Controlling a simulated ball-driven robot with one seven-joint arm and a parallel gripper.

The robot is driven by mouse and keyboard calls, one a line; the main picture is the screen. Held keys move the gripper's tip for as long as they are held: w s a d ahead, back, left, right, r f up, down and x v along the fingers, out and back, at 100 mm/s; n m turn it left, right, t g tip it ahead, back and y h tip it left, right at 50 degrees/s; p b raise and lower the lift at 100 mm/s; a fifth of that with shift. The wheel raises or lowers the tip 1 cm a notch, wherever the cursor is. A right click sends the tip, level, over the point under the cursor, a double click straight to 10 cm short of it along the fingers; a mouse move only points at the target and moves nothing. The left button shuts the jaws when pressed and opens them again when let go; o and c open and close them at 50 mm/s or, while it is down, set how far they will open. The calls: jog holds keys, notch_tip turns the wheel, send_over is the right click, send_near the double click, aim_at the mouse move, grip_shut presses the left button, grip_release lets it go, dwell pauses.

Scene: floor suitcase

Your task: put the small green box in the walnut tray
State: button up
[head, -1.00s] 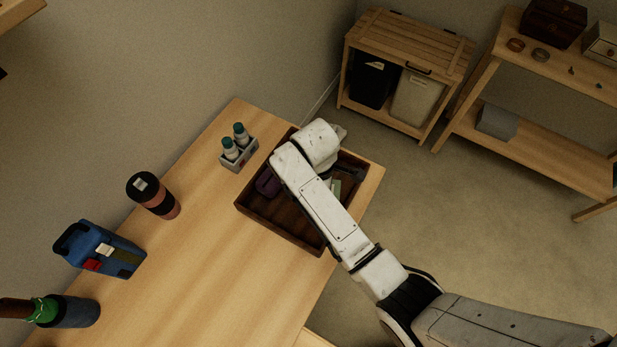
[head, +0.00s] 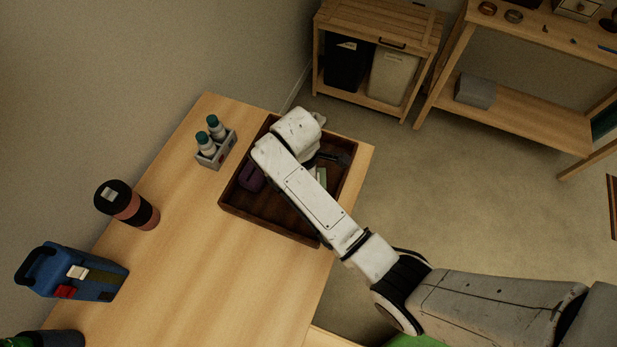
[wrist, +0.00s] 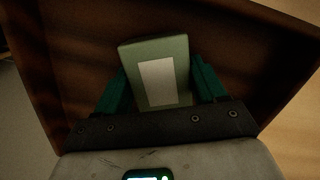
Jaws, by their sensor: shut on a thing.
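The small green box (wrist: 174,50), pale green with a whitish panel, is between the teal fingers of my gripper (wrist: 160,70) in the wrist view. My gripper is shut on it. The walnut tray (wrist: 90,65) surrounds them there, its dark floor behind the box and its walls on the sides. I cannot tell whether the box touches the tray floor. In the head view the walnut tray (head: 268,226) sits at the table's far end. My arm covers its middle, and only a sliver of the green box (head: 321,178) shows over the tray.
A purple item (head: 251,178) lies in the tray's left part. A grey caddy with bottles (head: 213,148) stands beside the tray.

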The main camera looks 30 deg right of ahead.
jog(key=shift+f, duration=0.1)
jog(key=o, duration=1.1)
notch_tip(320, 180, up, 12)
jog(key=a+p, duration=0.1)
jog(key=p, duration=0.3)
jog(key=shift+w+a, duration=0.15)
jog(key=shift+w, duration=0.25)
jog(key=s+d+m, duration=0.3)
jog(key=s+m, duration=0.1)
jog(key=s, duration=0.4)
jog(key=s+d+f+m+t, duration=0.1)
jog(key=s+d+m, duration=0.2)
jog(key=s, duration=0.4)
jog(key=s+d+m, duration=0.3)
jog(key=s+m, duration=0.2)
jog(key=s, duration=0.3)
jog(key=shift+s+f+m+t+y, duration=0.3)
jog(key=shift+f+t+y, duration=0.05)
jog(key=shift+t+y, duration=0.05)
